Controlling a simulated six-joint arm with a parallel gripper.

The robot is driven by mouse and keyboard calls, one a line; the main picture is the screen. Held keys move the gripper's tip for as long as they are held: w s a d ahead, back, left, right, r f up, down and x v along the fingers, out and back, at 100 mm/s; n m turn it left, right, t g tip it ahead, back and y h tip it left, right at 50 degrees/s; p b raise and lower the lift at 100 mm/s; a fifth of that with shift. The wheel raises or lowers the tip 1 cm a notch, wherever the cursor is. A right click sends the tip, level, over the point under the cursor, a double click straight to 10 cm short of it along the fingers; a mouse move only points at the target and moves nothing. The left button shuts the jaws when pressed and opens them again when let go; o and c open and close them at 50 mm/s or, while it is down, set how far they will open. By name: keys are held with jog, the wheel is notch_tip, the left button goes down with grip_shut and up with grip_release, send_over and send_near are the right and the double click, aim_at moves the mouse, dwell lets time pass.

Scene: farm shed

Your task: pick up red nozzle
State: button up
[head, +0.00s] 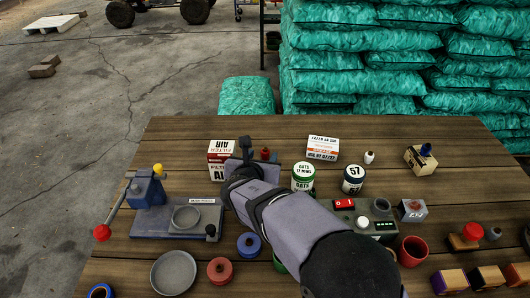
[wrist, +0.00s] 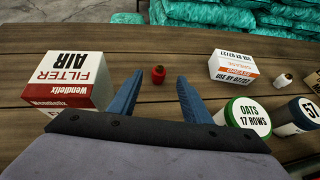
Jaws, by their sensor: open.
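The red nozzle (wrist: 158,75) is a small, dark red piece standing upright on the wooden table. In the wrist view it lies beyond my fingertips, roughly midway between them. In the head view the nozzle (head: 265,153) shows just right of my gripper. My gripper (wrist: 155,78) is open and empty, its two blue fingers spread and pointing toward the far side of the table. In the head view my gripper (head: 246,147) is partly hidden by my own wrist. The fingers appear apart from the nozzle.
An air filter box (wrist: 70,80) stands close to the left of my gripper. A white and orange box (wrist: 233,67), a green oats can (wrist: 247,117) and a small white nozzle (wrist: 284,80) stand to the right. Bare table (wrist: 195,45) lies beyond the red nozzle.

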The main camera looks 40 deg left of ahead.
aim_at(265, 152)
jog(key=shift+p+x, duration=1.15)
jog(key=shift+x, duration=1.45)
jog(key=shift+a, duration=0.1)
grip_shut()
